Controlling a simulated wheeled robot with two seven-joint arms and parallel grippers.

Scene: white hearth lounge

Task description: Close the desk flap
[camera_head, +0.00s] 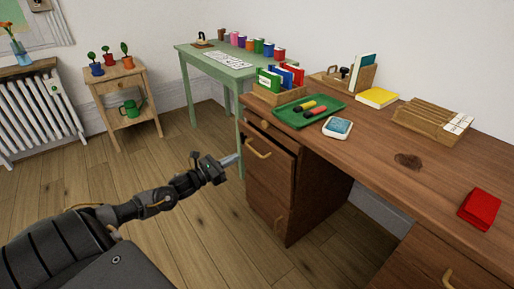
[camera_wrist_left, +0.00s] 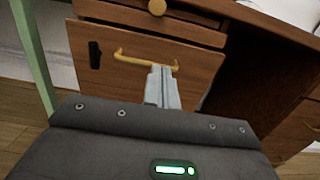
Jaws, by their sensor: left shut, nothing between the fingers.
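The wooden desk (camera_head: 360,145) stands at the right. Its left pedestal has a front panel, which I take as the flap (camera_head: 268,160), with a curved brass handle (camera_head: 258,149). A dark gap shows along its top edge, so it looks tilted slightly open. In the left wrist view the flap (camera_wrist_left: 120,75) fills the upper middle, with its brass handle (camera_wrist_left: 135,57) across it. My left gripper (camera_head: 236,159) is shut and empty, just in front of the flap. Its fingertips (camera_wrist_left: 163,75) overlap the handle in that view; I cannot tell whether they touch. My right gripper is not in view.
Above the flap is a shallow drawer with a round knob (camera_wrist_left: 157,7). A green table (camera_head: 205,62) stands behind. The wooden floor left of the desk is clear.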

